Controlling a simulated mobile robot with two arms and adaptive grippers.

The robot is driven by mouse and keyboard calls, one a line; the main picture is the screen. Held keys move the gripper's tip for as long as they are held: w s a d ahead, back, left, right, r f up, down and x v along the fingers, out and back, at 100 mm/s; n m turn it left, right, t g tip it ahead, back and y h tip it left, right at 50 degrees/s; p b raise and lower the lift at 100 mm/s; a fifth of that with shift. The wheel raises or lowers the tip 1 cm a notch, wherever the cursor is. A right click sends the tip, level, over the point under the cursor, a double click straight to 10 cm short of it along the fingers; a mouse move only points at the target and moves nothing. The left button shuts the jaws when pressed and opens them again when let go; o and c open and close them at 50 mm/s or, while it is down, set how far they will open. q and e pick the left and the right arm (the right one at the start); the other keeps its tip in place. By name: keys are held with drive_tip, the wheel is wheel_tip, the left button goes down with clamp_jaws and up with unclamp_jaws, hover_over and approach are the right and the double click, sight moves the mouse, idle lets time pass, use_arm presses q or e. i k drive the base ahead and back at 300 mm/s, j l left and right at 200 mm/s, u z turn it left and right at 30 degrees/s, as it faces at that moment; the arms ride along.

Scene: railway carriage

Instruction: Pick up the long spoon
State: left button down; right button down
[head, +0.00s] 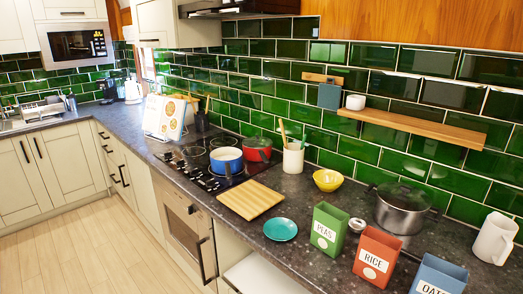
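No spoon can be clearly made out in the head view. Two thin utensil handles, a wooden one (283,134) and a green one (304,136), stick up from a white utensil pot (293,158) on the dark countertop, right of the hob. Their lower ends are hidden inside the pot, so I cannot tell whether either is the long spoon. Neither of my grippers is in view.
A wooden board (250,199), teal plate (280,229), yellow bowl (328,180) and red pot (258,149) surround the utensil pot. Green (328,228), orange (376,256) and blue (438,276) boxes stand along the front edge. The floor (85,255) is clear.

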sight(280, 123)
drive_tip(key=i+j+z, duration=0.1)
drive_tip(key=i+j, duration=0.15)
drive_tip(key=i+j+z, duration=0.1)
drive_tip(key=j, duration=0.25)
drive_tip(key=i+j+z, duration=0.15)
drive_tip(key=i+j, duration=0.15)
drive_tip(key=i+j+z, duration=0.1)
drive_tip(key=j, duration=0.3)
drive_tip(key=i+j+z, duration=0.1)
drive_tip(key=i+j, duration=0.15)
drive_tip(key=j, duration=0.1)
